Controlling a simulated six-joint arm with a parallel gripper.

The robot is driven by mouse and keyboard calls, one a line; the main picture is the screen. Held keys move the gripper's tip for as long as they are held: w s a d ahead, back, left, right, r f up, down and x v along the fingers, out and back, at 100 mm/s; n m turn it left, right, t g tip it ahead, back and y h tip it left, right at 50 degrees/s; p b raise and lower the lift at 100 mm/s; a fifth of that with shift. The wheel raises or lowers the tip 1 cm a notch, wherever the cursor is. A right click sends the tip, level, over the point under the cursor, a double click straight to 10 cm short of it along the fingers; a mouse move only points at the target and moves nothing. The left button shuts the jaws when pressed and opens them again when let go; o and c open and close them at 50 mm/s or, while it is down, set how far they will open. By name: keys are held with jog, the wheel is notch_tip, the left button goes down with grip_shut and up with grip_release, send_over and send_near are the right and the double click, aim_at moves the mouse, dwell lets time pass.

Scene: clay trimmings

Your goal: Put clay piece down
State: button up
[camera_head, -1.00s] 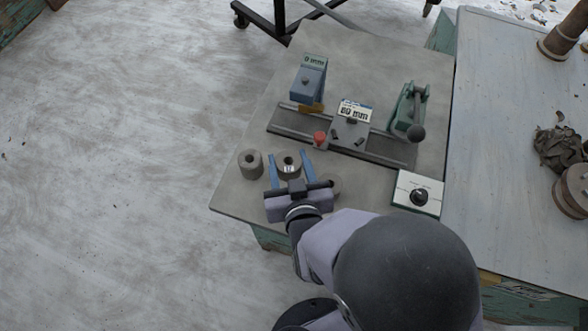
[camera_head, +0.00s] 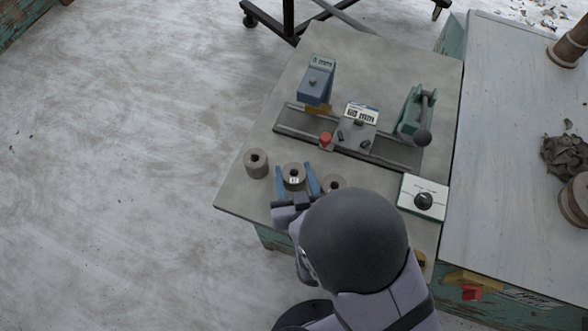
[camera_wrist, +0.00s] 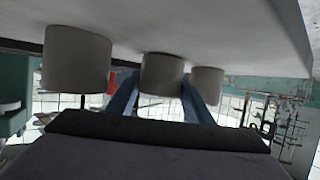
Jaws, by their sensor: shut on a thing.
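A short grey clay cylinder with a dark hole in its top and a small white label (camera_head: 293,181) is between the blue fingers of my gripper (camera_head: 294,170). My gripper is shut on it. It stands upright in a row between two similar clay cylinders, one on the left (camera_head: 256,165) and one on the right (camera_head: 334,183), with gaps between them. The wrist view, which is upside down, shows the held piece (camera_wrist: 162,75) at or very near the grey tabletop; I cannot tell whether it touches.
Behind the row is a dark rail fixture (camera_head: 340,140) with a blue block (camera_head: 317,82), a red knob (camera_head: 325,139) and a green lever clamp (camera_head: 416,115). A white dial box (camera_head: 422,198) is at right. The grey tabletop (camera_head: 235,195) is bare at front left.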

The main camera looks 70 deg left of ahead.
aim_at(296, 181)
jog(key=shift+f, duration=0.2)
jog(key=o, duration=1)
jog(key=shift+o, duration=0.2)
jog(key=shift+r, duration=0.1)
jog(key=shift+r, duration=0.15)
jog(key=shift+b+v, duration=0.35)
jog(key=shift+v, duration=2.4)
